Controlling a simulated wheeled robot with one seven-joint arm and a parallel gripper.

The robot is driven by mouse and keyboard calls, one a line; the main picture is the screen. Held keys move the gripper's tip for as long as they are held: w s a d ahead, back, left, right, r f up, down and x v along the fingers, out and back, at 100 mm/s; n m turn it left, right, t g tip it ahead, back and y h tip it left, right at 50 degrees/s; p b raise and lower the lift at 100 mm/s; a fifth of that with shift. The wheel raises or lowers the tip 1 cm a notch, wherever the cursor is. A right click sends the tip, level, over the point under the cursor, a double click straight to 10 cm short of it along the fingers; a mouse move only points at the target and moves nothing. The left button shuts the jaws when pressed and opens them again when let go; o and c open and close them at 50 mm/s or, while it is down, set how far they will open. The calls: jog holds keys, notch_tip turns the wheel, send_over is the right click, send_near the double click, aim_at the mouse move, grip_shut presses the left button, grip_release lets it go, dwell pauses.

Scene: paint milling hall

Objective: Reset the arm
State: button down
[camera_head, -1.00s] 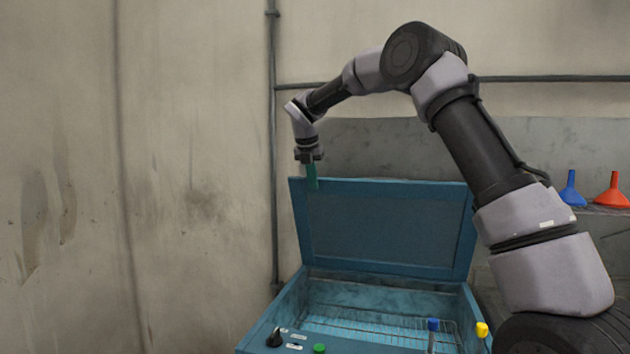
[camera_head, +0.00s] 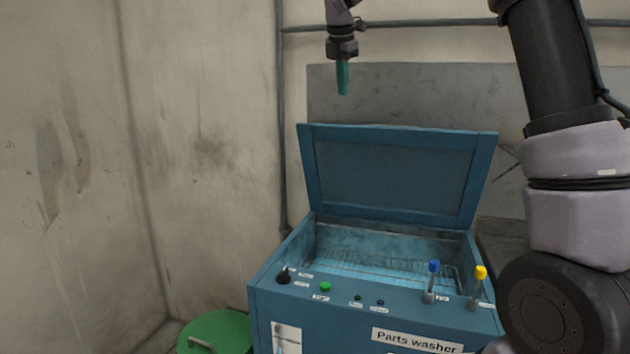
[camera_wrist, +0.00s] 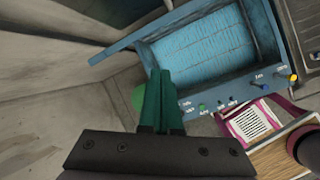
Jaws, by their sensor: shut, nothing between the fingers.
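My gripper (camera_head: 342,78) hangs pointing down in the head view, above the raised lid of the parts washer. Its green fingers are together with nothing between them. In the wrist view the closed fingers (camera_wrist: 161,100) also show, with the washer below and beyond them. My arm rises at the right of the head view, and its upper part is out of the picture.
The blue parts washer (camera_head: 380,317) stands with its lid (camera_head: 395,175) open and a wire rack inside. Blue (camera_head: 434,267) and yellow (camera_head: 480,272) handled valves stand on its front edge. A green round lid (camera_head: 222,330) is at lower left. Bare walls stand behind.

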jog(key=s+d+r+m+y, duration=0.1)
jog(key=s+d+m, duration=0.85)
jog(key=s, duration=0.25)
jog(key=s+d+f+m, duration=0.2)
jog(key=s+f+m, duration=0.1)
jog(key=s+m, duration=0.4)
jog(key=s+d+f+m+t+y, duration=0.1)
jog(key=s+d+f+m, duration=0.2)
jog(key=s+m, duration=0.3)
jog(key=s+d+f+m+t+y, duration=0.1)
jog(key=s+d+f+m, duration=0.1)
jog(key=s+f+m, duration=0.2)
jog(key=s+m, duration=0.3)
jog(key=s, duration=0.1)
jog(key=shift+s+d+m, duration=0.15)
jog(key=shift+d+m, duration=0.1)
jog(key=shift+m, duration=0.1)
